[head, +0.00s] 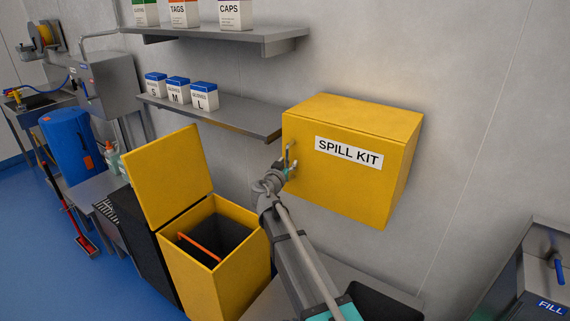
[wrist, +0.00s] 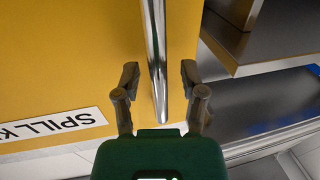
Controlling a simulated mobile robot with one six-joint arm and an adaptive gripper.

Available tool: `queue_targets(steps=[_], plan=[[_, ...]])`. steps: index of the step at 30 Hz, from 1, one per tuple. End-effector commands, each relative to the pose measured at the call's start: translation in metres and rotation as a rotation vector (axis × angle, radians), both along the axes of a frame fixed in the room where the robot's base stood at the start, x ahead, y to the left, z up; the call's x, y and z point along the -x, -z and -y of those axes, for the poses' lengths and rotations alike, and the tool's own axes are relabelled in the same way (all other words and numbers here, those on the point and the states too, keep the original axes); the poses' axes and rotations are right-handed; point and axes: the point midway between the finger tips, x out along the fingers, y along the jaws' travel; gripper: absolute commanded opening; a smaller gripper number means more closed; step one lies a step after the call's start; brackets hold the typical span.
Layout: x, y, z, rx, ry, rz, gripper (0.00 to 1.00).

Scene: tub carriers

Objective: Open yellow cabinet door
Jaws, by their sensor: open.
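The yellow cabinet (head: 390,170) hangs on the wall and bears a white "SPILL KIT" label (head: 349,151). Its front door (head: 330,185) looks shut. A vertical metal handle (head: 287,156) stands near the door's left edge. My gripper (head: 288,170) is at this handle. In the wrist view the door (wrist: 60,60) fills the left side, and the bright handle bar (wrist: 156,60) runs between the two open fingers of my gripper (wrist: 159,80). There is a gap on both sides of the bar. I cannot tell the fingers' exact depth around it.
A grey shelf (head: 225,115) with several glove boxes ends close to the cabinet's left side. Another shelf (head: 230,37) is above it. Below left stands a yellow bin (head: 245,262) with its lid (head: 168,175) raised. Bare wall (head: 470,150) lies right of the cabinet.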

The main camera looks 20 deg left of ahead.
Motion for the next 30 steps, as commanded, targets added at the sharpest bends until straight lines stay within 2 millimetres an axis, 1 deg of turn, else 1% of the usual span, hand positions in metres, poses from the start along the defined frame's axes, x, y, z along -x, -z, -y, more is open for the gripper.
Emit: queue_targets(steps=[5, 6, 11, 12, 14, 15, 21, 22, 24, 30], plan=[[0.0, 0.0, 0.0, 0.0, 0.0, 0.0, 0.54], [0.0, 0.0, 0.0, 0.0, 0.0, 0.0, 0.52], [0.0, 0.0, 0.0, 0.0, 0.001, 0.0, 0.22], [0.0, 0.0, 0.0, 0.0, 0.001, 0.0, 0.15], [0.0, 0.0, 0.0, 0.0, 0.001, 0.0, 0.04], [0.0, 0.0, 0.0, 0.0, 0.001, 0.0, 0.0], [0.0, 0.0, 0.0, 0.0, 0.0, 0.0, 0.0], [-0.001, 0.0, -0.014, 0.0, -0.003, 0.0, 0.0], [0.001, 0.0, -0.006, 0.0, -0.004, 0.0, 0.0], [0.004, 0.0, -0.001, 0.001, -0.014, 0.0, 0.0]])
